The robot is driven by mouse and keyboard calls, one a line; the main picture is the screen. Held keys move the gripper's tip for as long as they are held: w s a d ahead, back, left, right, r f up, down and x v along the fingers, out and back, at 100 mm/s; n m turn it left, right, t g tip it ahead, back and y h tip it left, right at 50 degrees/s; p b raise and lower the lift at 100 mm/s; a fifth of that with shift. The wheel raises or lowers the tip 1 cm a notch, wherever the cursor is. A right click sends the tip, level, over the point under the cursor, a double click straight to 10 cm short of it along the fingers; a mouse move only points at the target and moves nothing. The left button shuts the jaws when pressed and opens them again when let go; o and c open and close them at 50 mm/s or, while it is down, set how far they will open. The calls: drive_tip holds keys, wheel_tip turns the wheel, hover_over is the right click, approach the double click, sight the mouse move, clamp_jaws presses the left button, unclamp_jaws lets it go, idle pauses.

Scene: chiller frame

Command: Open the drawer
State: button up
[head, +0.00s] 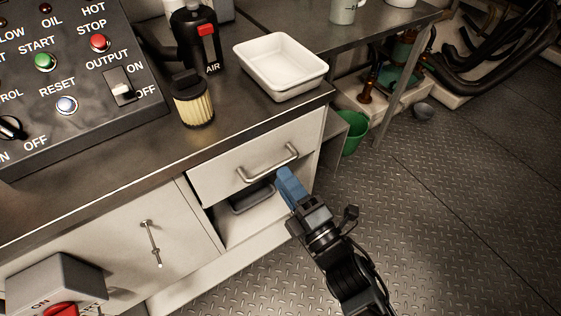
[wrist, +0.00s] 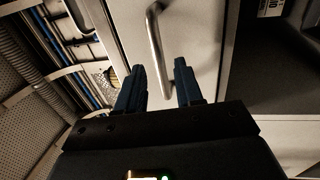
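The drawer (head: 255,160) is a pale front under the counter's right end, and it looks shut. Its metal bar handle (head: 268,166) runs across the front. My gripper (head: 289,184) has blue fingers and is just below and right of the handle in the head view. In the wrist view, the handle (wrist: 155,45) rises ahead of my gripper (wrist: 160,85). The two fingers are apart, and the lower end of the handle shows in the gap between them. I cannot tell whether the fingertips touch the handle.
An open compartment below the drawer holds a dark tray (head: 252,198). A cabinet door with a handle (head: 151,243) is to the left. A white tray (head: 318,83), a filter (head: 193,105) and an air bottle (head: 197,40) stand on the counter. Metal floor (head: 440,220) is clear at right.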

sight(275, 166)
drive_tip(key=shift+x, duration=2.25)
clamp_jaws()
drive_tip(key=shift+s+f, duration=0.1)
